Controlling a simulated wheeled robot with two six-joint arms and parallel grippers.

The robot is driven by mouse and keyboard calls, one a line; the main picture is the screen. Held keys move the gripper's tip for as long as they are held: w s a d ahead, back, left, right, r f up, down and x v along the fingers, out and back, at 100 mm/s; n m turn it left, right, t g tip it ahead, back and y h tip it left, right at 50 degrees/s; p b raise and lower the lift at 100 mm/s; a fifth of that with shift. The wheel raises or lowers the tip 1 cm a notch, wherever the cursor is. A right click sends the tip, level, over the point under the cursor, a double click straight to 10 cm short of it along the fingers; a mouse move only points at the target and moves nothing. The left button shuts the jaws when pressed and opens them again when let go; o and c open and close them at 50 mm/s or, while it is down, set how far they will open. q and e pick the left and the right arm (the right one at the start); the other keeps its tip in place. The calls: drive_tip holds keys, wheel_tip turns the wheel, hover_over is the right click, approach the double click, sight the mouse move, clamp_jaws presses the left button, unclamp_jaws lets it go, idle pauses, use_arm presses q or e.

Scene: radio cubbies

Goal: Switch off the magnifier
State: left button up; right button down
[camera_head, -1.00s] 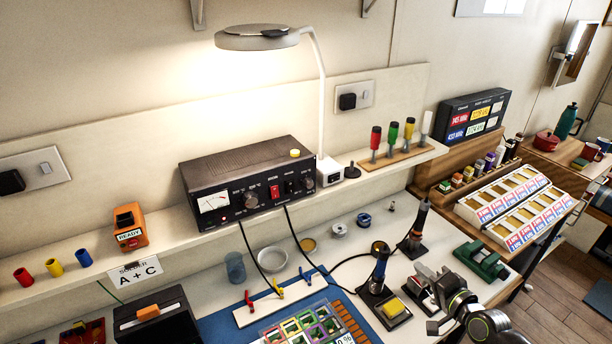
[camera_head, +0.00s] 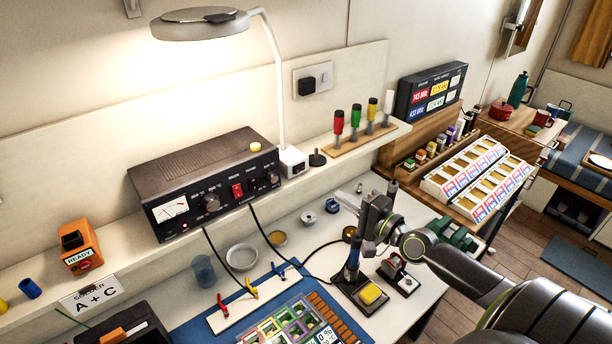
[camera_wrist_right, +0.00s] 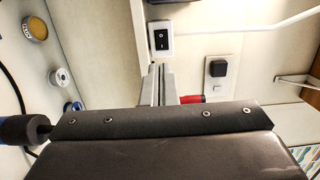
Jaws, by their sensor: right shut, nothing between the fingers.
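The magnifier is a lamp with a round grey head (camera_head: 200,24) on a curved white arm. Its head glows and lights the wall. The arm rises from a small white base (camera_head: 292,162) on the shelf, right of the black radio. In the right wrist view the base shows a black rocker switch (camera_wrist_right: 161,39). My right gripper (camera_head: 374,205) is over the bench, right of the base and apart from it. In the wrist view its fingers (camera_wrist_right: 158,78) are together and empty, pointing toward the base. My left gripper is out of view.
The black radio (camera_head: 205,185) stands left of the base. A dark peg (camera_head: 317,158) and a rack of coloured screwdrivers (camera_head: 355,139) stand to its right. A soldering iron stand (camera_head: 358,290) is below my right gripper. A wall socket (camera_head: 312,80) is behind.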

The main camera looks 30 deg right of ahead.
drive_tip(key=p, duration=0.1)
approach(296, 171)
drive_tip(key=w, duration=0.5)
drive_tip(key=shift+w+a+f, duration=0.15)
drive_tip(key=shift+w+f, duration=0.05)
drive_tip(key=shift+f, duration=0.05)
drive_tip(key=shift+w+a, duration=0.15)
drive_tip(key=shift+w, duration=0.6)
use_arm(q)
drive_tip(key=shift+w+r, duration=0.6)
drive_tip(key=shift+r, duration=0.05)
use_arm(e)
drive_tip(key=shift+w+a+r, duration=0.1)
drive_tip(key=shift+w+a, duration=0.1)
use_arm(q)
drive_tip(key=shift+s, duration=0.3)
use_arm(e)
drive_tip(key=shift+r, duration=0.1)
drive_tip(key=shift+a, duration=0.1)
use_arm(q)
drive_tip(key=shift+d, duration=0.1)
use_arm(e)
drive_tip(key=shift+s, duration=0.1)
